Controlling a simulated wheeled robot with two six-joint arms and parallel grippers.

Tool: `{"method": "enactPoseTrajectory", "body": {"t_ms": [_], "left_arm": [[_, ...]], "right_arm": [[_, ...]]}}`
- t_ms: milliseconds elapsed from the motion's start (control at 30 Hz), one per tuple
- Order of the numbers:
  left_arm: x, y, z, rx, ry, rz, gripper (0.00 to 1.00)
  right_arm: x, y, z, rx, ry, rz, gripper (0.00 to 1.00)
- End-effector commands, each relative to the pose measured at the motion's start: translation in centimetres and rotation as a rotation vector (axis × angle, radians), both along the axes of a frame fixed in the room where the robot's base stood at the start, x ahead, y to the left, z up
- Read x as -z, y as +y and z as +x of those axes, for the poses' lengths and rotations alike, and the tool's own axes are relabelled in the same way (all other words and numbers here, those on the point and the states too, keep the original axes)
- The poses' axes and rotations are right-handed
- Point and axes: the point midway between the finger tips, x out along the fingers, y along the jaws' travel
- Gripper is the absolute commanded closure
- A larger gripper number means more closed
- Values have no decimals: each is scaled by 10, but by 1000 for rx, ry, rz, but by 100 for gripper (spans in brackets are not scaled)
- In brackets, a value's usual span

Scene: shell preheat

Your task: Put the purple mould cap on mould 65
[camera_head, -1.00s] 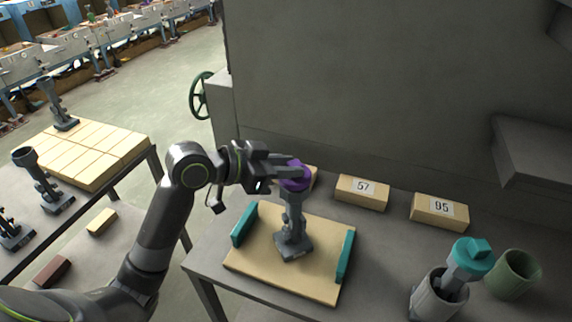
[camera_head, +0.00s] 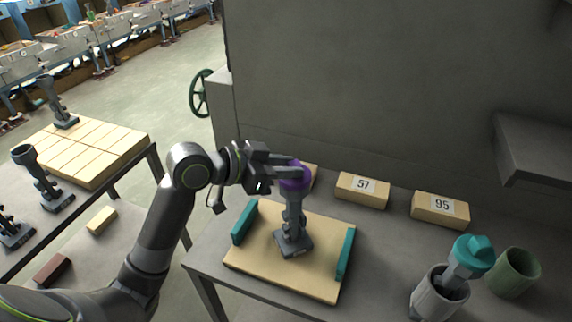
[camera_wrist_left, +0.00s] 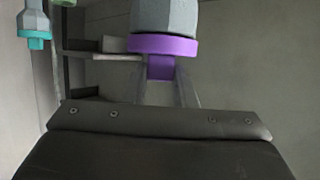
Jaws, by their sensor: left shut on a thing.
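The purple mould cap (camera_head: 297,182) sits at the top of a grey mould (camera_head: 292,222). The mould stands upright on a tan board (camera_head: 318,277). My left gripper (camera_head: 290,169) comes in from the left and is shut on the cap. In the left wrist view the fingers hold the cap's purple tab (camera_wrist_left: 160,68), and its purple ring (camera_wrist_left: 163,44) lies against a grey body (camera_wrist_left: 165,14); I see no clear gap there. My right gripper is not in view.
Two teal rails (camera_head: 244,222) (camera_head: 345,254) flank the mould. Blocks marked 57 (camera_head: 350,196) and 95 (camera_head: 425,213) stand behind; a third block is partly hidden by my gripper. A teal-capped piece (camera_head: 474,252) leans in a grey cup (camera_head: 427,302) beside a green cup (camera_head: 514,274).

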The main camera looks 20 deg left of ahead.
Motion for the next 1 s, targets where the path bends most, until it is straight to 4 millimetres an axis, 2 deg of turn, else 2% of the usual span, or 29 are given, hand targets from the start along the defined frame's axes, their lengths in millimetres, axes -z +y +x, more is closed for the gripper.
{"method": "enactPoseTrajectory", "body": {"t_ms": [133, 167, 233, 567, 1000], "left_arm": [[4, 0, 0, 0, 0, 0, 98], [3, 0, 0, 0, 0, 0, 73], [3, 0, 0, 0, 0, 0, 66], [0, 3, -2, -1, 1, 2, 66], [-13, 26, -26, -1, 2, 4, 66]], "right_arm": [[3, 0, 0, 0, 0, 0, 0], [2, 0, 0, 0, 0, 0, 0], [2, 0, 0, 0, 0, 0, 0], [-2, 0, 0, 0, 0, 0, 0], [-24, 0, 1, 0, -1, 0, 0]]}}
